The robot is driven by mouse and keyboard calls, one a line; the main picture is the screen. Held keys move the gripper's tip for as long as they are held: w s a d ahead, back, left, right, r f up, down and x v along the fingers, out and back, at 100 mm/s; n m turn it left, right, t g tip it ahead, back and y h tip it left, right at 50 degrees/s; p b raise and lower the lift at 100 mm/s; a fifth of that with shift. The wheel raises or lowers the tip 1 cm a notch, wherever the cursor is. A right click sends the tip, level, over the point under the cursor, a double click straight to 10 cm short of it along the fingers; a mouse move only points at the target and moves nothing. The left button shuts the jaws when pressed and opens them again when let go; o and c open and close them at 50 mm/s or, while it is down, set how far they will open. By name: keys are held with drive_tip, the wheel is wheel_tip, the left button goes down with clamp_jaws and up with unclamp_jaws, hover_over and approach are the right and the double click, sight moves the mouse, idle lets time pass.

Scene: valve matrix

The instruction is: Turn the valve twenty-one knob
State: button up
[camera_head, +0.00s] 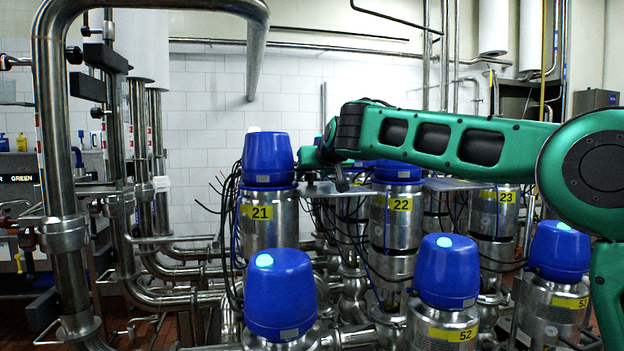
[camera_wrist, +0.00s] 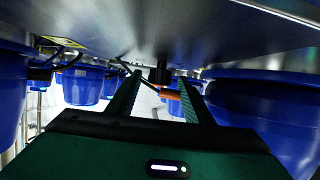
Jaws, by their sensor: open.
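Valve twenty-one (camera_head: 262,212) is a steel cylinder with a yellow "21" label and a blue cap (camera_head: 267,158), left of centre in the head view. My gripper (camera_head: 312,160) is just right of this cap in the head view, partly hidden by my arm and small. In the wrist view my gripper (camera_wrist: 160,78) has its two dark green fingers apart. A small black fitting (camera_wrist: 160,75) with an orange-brown piece (camera_wrist: 171,95) shows between or beyond the fingertips. I cannot tell whether it is valve twenty-one's knob or whether the fingers touch it.
Valve 22 (camera_head: 398,205) and valve 23 (camera_head: 495,211) stand to the right. Valve 52 (camera_head: 446,272) and another blue-capped valve (camera_head: 280,295) are in front. A large blue cap (camera_wrist: 265,110) is close on the right in the wrist view. A metal surface (camera_wrist: 150,30) spans its top.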

drive_tip(key=v, duration=0.8)
drive_tip(key=shift+s+d+r, duration=0.1)
drive_tip(key=shift+s+r, duration=0.05)
drive_tip(key=shift+s, duration=0.25)
drive_tip(key=shift+s+d+r, duration=0.1)
drive_tip(key=shift+s+d, duration=0.05)
drive_tip(key=shift+s, duration=0.3)
